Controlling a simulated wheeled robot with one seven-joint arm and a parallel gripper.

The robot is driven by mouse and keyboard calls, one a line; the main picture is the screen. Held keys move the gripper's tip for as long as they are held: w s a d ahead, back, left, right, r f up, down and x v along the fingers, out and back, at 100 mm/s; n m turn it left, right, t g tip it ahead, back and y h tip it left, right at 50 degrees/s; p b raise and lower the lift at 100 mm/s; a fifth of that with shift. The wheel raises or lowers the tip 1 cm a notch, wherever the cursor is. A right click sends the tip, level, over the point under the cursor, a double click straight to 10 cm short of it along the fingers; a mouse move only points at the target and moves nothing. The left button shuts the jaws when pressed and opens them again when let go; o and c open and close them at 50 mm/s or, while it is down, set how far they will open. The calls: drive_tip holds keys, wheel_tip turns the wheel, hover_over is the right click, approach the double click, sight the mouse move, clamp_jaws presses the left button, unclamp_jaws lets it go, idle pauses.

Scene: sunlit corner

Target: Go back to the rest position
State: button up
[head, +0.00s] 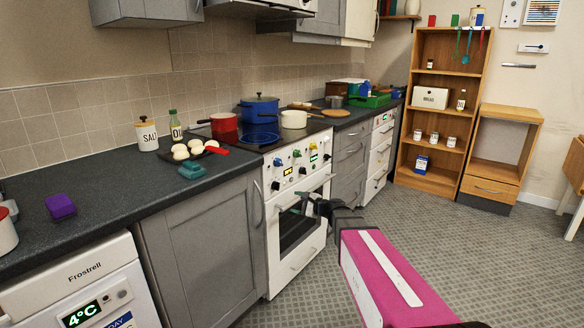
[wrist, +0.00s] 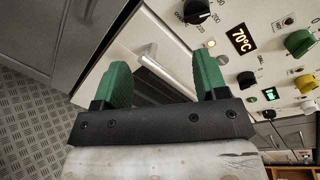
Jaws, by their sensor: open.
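My gripper (head: 304,203) is in front of the white oven (head: 299,235), near its door handle (head: 305,189). In the wrist view my gripper (wrist: 163,82) shows two green fingers spread apart with nothing between them. The oven door handle (wrist: 152,60) appears behind and between the fingers, and I cannot tell whether they touch it. My magenta and white arm reaches in from the lower right of the head view.
The counter (head: 110,192) holds a salt jar (head: 148,136), a tray of white round items, and pots. A white Frostrell appliance (head: 84,285) stands lower left. A wooden shelf (head: 452,75) is at the back. The patterned floor (head: 470,235) is clear at right.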

drive_tip(key=s+d+f+n+g+h, duration=0.3)
drive_tip(key=s+d+f+n+h, duration=0.1)
drive_tip(key=s, duration=0.4)
drive_tip(key=s+d+f+n+g+h, duration=0.3)
drive_tip(key=s+d+f+n+h, duration=0.2)
drive_tip(key=s, duration=0.3)
drive_tip(key=s+d+f+n+g+h, duration=0.3)
drive_tip(key=s+d+f+n+h, duration=0.1)
drive_tip(key=s, duration=0.4)
drive_tip(key=shift+s+d+f+n+h, duration=0.3)
drive_tip(key=shift+d+f+n, duration=0.35)
drive_tip(key=shift+d, duration=0.6)
drive_tip(key=shift+f, duration=0.1)
